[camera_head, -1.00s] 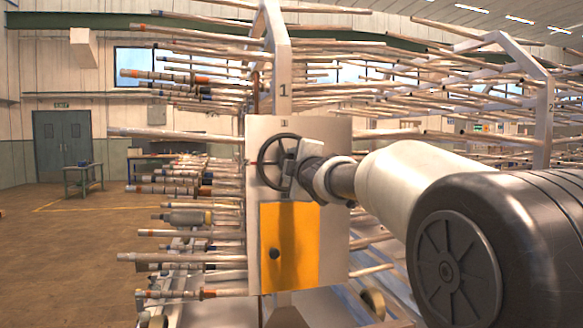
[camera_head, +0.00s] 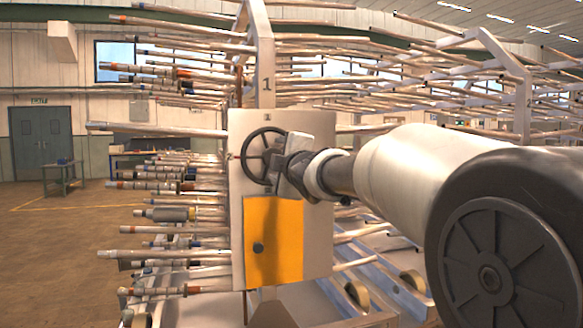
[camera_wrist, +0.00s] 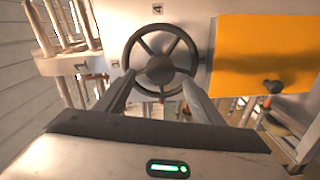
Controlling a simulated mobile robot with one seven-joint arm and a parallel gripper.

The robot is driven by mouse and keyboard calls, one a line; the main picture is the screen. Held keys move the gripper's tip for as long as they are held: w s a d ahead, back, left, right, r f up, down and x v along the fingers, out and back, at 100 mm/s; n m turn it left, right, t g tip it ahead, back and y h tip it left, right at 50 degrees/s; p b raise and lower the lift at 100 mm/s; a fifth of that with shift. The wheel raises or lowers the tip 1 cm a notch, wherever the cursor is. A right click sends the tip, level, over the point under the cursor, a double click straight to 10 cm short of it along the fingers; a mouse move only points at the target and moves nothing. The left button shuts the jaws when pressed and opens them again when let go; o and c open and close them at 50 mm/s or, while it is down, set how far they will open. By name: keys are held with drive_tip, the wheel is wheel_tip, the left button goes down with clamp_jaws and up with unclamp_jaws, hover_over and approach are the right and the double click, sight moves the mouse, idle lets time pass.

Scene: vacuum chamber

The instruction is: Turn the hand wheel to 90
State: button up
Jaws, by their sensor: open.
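The dark spoked hand wheel (camera_head: 262,157) is mounted on the upper part of a pale metal panel (camera_head: 317,215) marked 1. My gripper (camera_head: 281,165) is at the right side of the wheel in the head view and hides part of the rim. In the wrist view my gripper (camera_wrist: 155,92) is open, with its two fingers apart on either side of the wheel's lower part. Nothing is held between them. I cannot tell whether the fingers touch the rim.
An orange plate (camera_head: 285,240) with a dark knob (camera_head: 258,249) sits below the wheel on the panel. Racks of long thin rods (camera_head: 165,130) stick out left and behind. A small table (camera_head: 62,178) stands far left, with open floor (camera_head: 60,255) before it.

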drive_tip(key=v, duration=1.3)
drive_tip(key=shift+s+p, duration=0.2)
drive_tip(key=shift+p, duration=0.1)
drive_tip(key=shift+d, duration=0.1)
